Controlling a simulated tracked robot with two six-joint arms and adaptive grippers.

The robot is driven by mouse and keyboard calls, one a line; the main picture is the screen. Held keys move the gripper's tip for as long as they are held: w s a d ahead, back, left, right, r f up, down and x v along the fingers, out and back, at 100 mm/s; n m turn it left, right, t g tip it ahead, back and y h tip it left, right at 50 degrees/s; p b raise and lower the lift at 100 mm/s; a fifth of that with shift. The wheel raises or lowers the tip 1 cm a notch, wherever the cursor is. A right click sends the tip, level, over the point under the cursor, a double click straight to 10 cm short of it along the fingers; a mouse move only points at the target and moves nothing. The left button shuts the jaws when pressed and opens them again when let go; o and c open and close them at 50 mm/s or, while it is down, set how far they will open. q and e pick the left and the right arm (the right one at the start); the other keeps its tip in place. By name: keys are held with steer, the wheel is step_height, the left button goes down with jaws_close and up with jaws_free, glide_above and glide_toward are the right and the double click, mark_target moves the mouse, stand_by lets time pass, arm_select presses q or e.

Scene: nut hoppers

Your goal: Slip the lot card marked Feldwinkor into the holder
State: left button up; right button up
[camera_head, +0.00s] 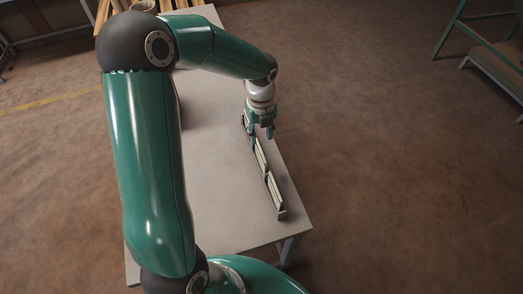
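A long, narrow dark rack (282,214) stands on the table along its right side. Pale flat pieces, which look like cards, stand in it, one near the middle (261,157) and one nearer the front (275,190). Any writing on them is too small to read, so I cannot tell which is marked Feldwinkor. My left gripper (261,136) points down at the far end of the rack, over or just beside it. Its fingers partly hide that end. I cannot tell whether anything is between them. My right gripper is not in view.
The pale table (215,205) is bare left of the rack, though my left arm hides much of its left side. Its right edge runs close to the rack. Wooden pieces (103,14) and a round container (143,6) are at the back. A green-framed bench (490,62) stands far right.

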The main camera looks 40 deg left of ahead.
mark_target(261, 150)
arm_select(q)
step_height(261, 150, down, 9)
steer(key=shift+f, duration=0.15)
stand_by(0.4)
jaws_close()
